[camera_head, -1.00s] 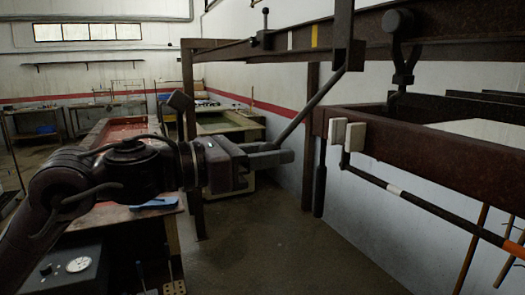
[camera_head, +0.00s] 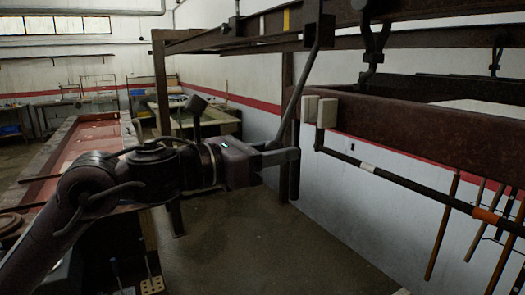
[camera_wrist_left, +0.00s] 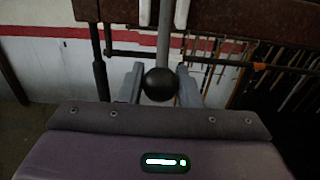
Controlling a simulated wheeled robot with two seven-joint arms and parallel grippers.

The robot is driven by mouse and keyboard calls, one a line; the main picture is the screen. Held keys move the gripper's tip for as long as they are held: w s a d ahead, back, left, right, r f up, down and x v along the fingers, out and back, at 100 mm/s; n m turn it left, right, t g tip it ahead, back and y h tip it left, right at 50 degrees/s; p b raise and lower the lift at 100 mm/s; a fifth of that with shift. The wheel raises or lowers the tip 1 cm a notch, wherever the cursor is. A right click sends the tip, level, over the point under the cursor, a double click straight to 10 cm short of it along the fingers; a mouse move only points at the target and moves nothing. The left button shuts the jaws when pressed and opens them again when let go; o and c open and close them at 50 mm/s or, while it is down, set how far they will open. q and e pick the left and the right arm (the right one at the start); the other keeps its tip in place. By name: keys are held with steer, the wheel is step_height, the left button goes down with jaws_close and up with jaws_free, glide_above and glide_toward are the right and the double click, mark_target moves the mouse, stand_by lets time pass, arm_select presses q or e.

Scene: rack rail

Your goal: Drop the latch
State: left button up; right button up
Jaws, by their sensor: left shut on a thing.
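The latch looks to be the grey lever (camera_head: 296,98) that hangs, tilted, from a dark bracket (camera_head: 319,30) on the overhead rail. Its lower end reaches down to my left gripper (camera_head: 281,154). In the left wrist view a round black knob (camera_wrist_left: 160,84) at the bottom of the lever (camera_wrist_left: 164,40) sits between the two grey fingers of my left gripper (camera_wrist_left: 159,87). The gripper is shut on the lever at this knob. The exact contact is partly hidden in the head view. My right gripper is in neither view.
A rusty beam (camera_head: 420,125) with pale pads (camera_head: 318,110) at its end lies close right of the gripper. A dark bar (camera_head: 400,183) with white and orange bands hangs below it. A bench (camera_head: 85,150) stands at left. Open floor (camera_head: 270,240) lies below the gripper.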

arm_select(q)
steer(key=f+b+x, duration=0.1)
steer(key=x, duration=0.8)
steer(key=shift+f, duration=0.4)
steer(key=o, duration=0.9)
